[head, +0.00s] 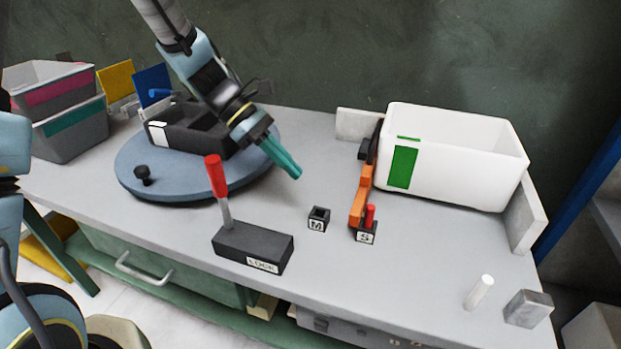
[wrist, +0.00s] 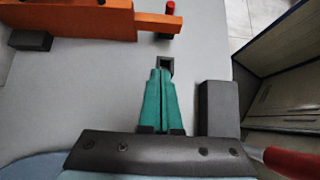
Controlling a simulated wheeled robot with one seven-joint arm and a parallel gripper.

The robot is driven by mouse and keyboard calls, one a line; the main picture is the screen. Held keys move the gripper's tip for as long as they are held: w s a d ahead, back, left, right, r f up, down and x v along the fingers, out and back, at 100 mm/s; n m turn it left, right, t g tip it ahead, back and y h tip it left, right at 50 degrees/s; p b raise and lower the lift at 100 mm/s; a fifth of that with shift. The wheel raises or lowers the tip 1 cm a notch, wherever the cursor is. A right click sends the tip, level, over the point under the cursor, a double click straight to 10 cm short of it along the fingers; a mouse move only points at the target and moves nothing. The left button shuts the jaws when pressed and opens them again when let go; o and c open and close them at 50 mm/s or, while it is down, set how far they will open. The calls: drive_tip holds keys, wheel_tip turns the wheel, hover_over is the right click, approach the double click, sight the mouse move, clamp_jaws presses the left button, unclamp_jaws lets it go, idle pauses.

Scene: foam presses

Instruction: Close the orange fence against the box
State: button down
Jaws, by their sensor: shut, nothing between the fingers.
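The orange fence (head: 361,195) stands on the bench along the left side of the white box (head: 457,157). In the head view its far part is close to the box, and I cannot tell whether they touch. The fence also shows at the upper left in the wrist view (wrist: 80,20). My gripper (head: 297,174) has teal fingers, shut and empty, above the bench to the left of the fence. In the wrist view the gripper (wrist: 159,72) points toward the small M block, with the fence beyond.
A black block marked M (head: 319,219) and one marked S (head: 366,233) with a red peg stand near the fence's front end. A LOCK block (head: 252,246) carries a red-handled lever (head: 216,176). A round blue turntable (head: 190,187) holds a dark tray. A white peg (head: 479,292) stands front right.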

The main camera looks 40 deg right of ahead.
sight(329, 212)
drive_tip(key=p+x, duration=0.1)
drive_tip(key=x, duration=0.7)
drive_tip(key=shift+s+f, duration=0.15)
drive_tip(key=shift+s, duration=0.05)
drive_tip(key=shift+s+d+p, duration=0.6)
drive_tip(key=shift+s+d, duration=0.1)
drive_tip(key=shift+s, duration=0.3)
drive_tip(key=shift+s+d+f, duration=0.15)
drive_tip(key=shift+s+d, duration=0.35)
drive_tip(key=shift+s, duration=0.15)
drive_tip(key=shift+s+d, duration=0.35)
drive_tip(key=shift+s, duration=0.25)
